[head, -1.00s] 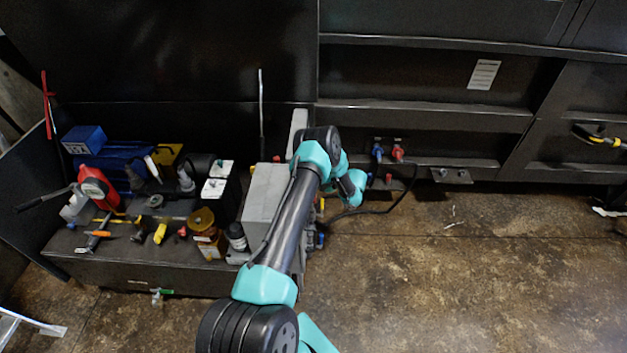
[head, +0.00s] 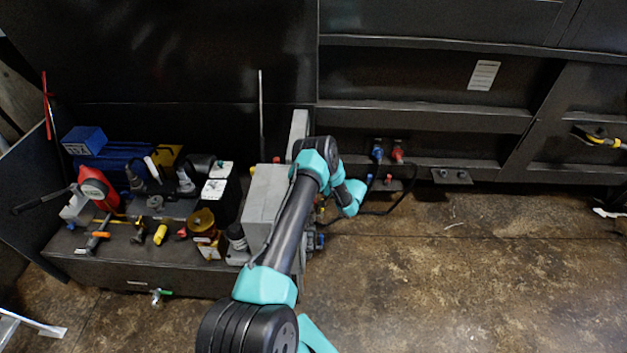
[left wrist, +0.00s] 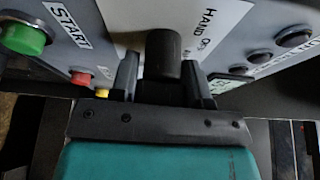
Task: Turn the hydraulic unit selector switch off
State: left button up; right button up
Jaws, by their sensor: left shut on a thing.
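The black selector switch knob (left wrist: 163,52) stands out from a light control panel in the left wrist view, beside a label reading HAND (left wrist: 204,17); the word after it is partly covered. My left gripper (left wrist: 160,80) has one dark finger on each side of the knob and is shut on it. In the head view the grey control box (head: 266,205) stands at the right end of the hydraulic unit. My left arm reaches to its right side, and the fingers and switch face are hidden there. My right gripper is in neither view.
A green button (left wrist: 22,38) by a START label, a red button (left wrist: 80,78) and a yellow one (left wrist: 102,92) lie left of the knob. Dark round parts (left wrist: 292,37) lie right. A black cable (head: 385,208) hangs behind my wrist. Open floor (head: 470,280) lies to the right.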

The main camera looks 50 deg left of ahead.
pick_arm(q)
jog(key=shift+n, duration=0.4)
jog(key=o, duration=0.9)
jog(key=v, duration=1.7)
jog(key=shift+d+f, duration=0.15)
jog(key=shift+d, duration=0.1)
